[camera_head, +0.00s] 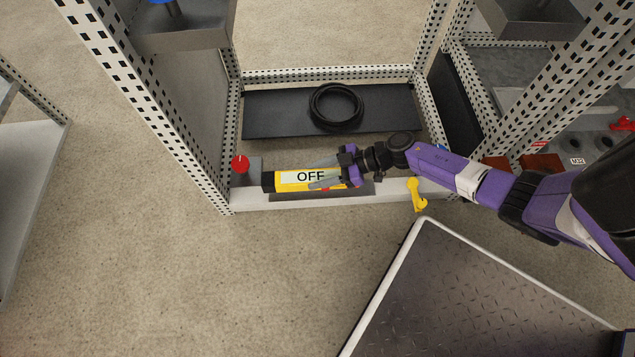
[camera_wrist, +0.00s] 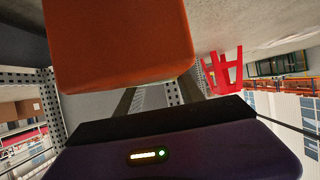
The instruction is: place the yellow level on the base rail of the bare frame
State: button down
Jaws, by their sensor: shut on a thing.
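The yellow level (camera_head: 283,181) has a black end and a pale panel reading OFF. It lies roughly lengthwise over the white base rail (camera_head: 250,203) at the front of the bare frame. My gripper (camera_head: 333,174) is shut on its right part, reaching in from the right. In the wrist view, an orange-looking block (camera_wrist: 120,45), likely the level in shade, fills the space at the fingers (camera_wrist: 158,95). A dark strip shows below the level along the rail. I cannot tell whether the level touches the rail or hangs just above it.
A grey block with a red knob (camera_head: 240,164) stands close to the level's left end. A yellow tool-like piece (camera_head: 417,195) is at the rail's right. A black cable coil (camera_head: 336,107) lies on a dark plate behind. Perforated posts (camera_head: 150,100) flank the opening.

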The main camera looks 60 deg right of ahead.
jog(key=shift+f+b, duration=1.35)
jog(key=shift+f, duration=0.7)
jog(key=shift+f, duration=0.15)
jog(key=c, duration=0.7)
grip_release()
